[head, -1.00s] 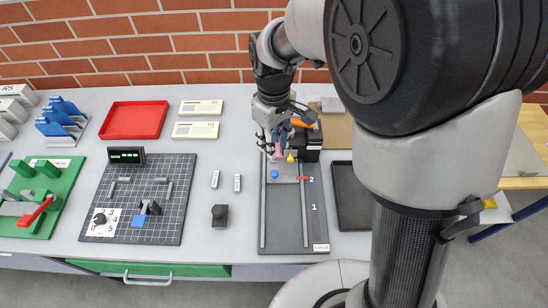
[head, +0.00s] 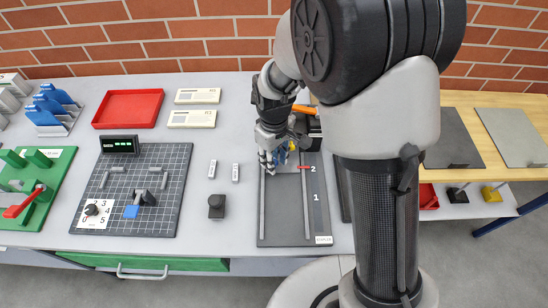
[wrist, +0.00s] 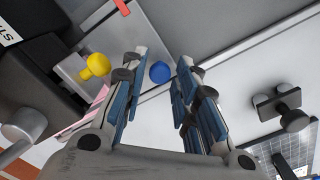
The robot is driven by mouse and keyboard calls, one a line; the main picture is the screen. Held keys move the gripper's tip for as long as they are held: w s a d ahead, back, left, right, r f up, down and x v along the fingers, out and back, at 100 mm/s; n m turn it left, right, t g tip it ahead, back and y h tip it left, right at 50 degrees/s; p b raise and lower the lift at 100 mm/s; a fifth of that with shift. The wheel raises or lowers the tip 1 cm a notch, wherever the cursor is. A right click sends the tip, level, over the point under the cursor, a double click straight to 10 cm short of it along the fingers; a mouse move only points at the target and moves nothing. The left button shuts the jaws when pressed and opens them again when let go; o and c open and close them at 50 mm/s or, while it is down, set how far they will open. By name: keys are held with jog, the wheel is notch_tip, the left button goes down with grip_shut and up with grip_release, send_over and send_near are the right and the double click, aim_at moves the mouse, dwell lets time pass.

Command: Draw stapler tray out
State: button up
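The stapler board (head: 323,218) is a dark base with two long rails, a STAPLER label at its front and marks 1 and 2. Its light grey tray (wrist: 108,35) is at the back of the rails, with a red pointer (head: 302,167) beside mark 2. The tray carries a blue knob (wrist: 160,72) and a yellow knob (wrist: 93,65). My gripper (wrist: 156,60) is open, its fingers pointing at the blue knob, which shows between the tips. I cannot tell if they touch it. In the head view my gripper (head: 268,164) hides the blue knob.
The black stapler body with an orange part (head: 304,110) stands behind the tray. A black knob block (head: 216,206) and two small labels lie left of the board. The gridded board (head: 135,190) is farther left. The rails in front of the tray are clear.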

jog(key=shift+c, duration=0.3)
grip_shut()
dwell(0.3)
